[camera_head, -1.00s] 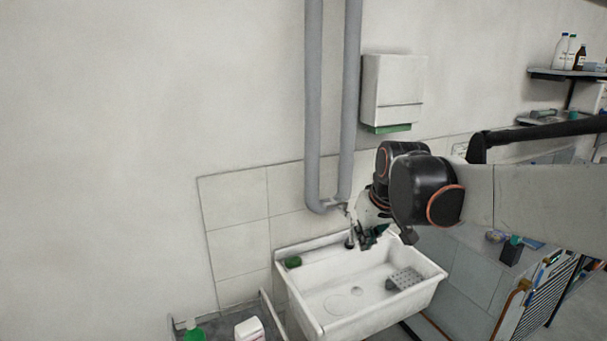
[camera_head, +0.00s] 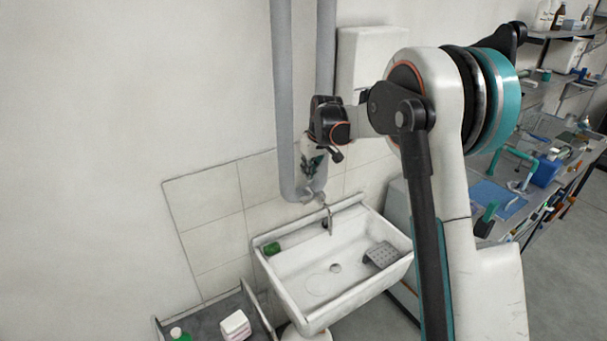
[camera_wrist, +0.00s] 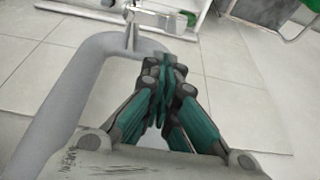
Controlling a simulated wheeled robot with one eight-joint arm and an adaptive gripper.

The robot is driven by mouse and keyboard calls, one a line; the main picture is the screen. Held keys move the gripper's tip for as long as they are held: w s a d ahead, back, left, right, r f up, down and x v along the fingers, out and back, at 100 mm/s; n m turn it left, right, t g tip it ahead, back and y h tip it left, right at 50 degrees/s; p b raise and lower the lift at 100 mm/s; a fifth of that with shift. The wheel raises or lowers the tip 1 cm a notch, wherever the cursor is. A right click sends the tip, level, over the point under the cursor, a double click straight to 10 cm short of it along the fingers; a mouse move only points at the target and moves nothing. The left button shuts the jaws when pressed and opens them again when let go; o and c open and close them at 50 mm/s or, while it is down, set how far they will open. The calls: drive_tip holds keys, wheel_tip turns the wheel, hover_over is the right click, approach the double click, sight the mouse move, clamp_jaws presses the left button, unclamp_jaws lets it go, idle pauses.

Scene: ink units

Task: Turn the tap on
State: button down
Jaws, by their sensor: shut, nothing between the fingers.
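The tap (camera_head: 328,214) is a small metal spout standing at the back rim of the white sink (camera_head: 300,318), just below the bend of the grey pipes. In the wrist view the metal tap (camera_wrist: 150,17) shows at the top, beyond the fingertips, in front of the sink's pale edge. My gripper (camera_head: 313,170) hangs in front of the pipes, above and slightly left of the tap, and is apart from it. In the wrist view my gripper (camera_wrist: 165,65) has its green and grey fingers together with nothing between them. The tap's handle is too small to make out clearly.
Two grey pipes (camera_head: 283,90) run down the wall close to my gripper. A white dispenser (camera_head: 362,52) hangs behind my arm. A cluttered bench stands right.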

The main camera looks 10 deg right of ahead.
sight(307, 201)
drive_tip(key=x, duration=0.9)
drive_tip(key=shift+f, duration=0.2)
drive_tip(key=shift+s+n+b, duration=0.35)
drive_tip(key=shift+n+b, duration=0.1)
drive_tip(key=shift+n, duration=0.25)
drive_tip(key=s+n+b, duration=0.1)
drive_tip(key=n+y+b, duration=0.1)
drive_tip(key=n, duration=0.1)
drive_tip(key=shift+s+g, duration=0.3)
drive_tip(key=shift+s, duration=0.1)
drive_tip(key=s+n+b, duration=0.1)
drive_tip(key=n, duration=0.1)
drive_tip(key=s+d+n+g+y, duration=0.1)
drive_tip(key=n, duration=0.1)
drive_tip(key=shift+s+n+b, duration=0.2)
drive_tip(key=shift+n+b, duration=0.1)
drive_tip(key=shift+b, duration=0.05)
drive_tip(key=shift+s+d, duration=0.15)
drive_tip(key=shift+s, duration=0.15)
drive_tip(key=shift+s+d, duration=0.1)
